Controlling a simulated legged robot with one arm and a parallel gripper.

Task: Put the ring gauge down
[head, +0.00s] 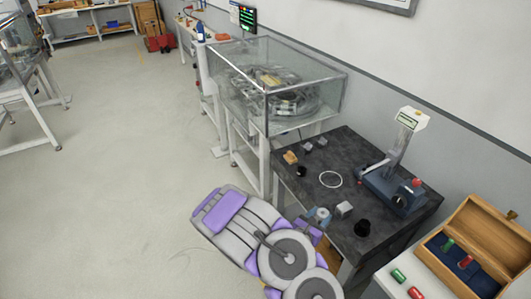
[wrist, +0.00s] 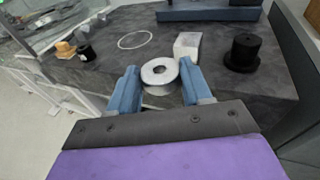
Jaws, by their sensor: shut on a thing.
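The ring gauge (wrist: 155,74) is a silver metal ring with a round hole. In the wrist view it sits between the blue fingers of my gripper (wrist: 159,86), which is shut on it. The ring is held at the near edge of the dark table (wrist: 120,30); I cannot tell whether it touches the top. In the head view my gripper (head: 318,219) is at the table's front left edge, and the ring gauge (head: 322,213) shows small at its tip. A white circle outline (head: 330,179) is marked on the table beyond the gripper, with nothing on it.
A grey block (head: 344,209) and a black stepped cylinder (head: 362,228) stand right of the gripper. A blue measuring stand (head: 393,185) is at the back right. Small blocks, one tan (head: 290,157), stand at the far left. An open wooden case (head: 470,245) is at the right.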

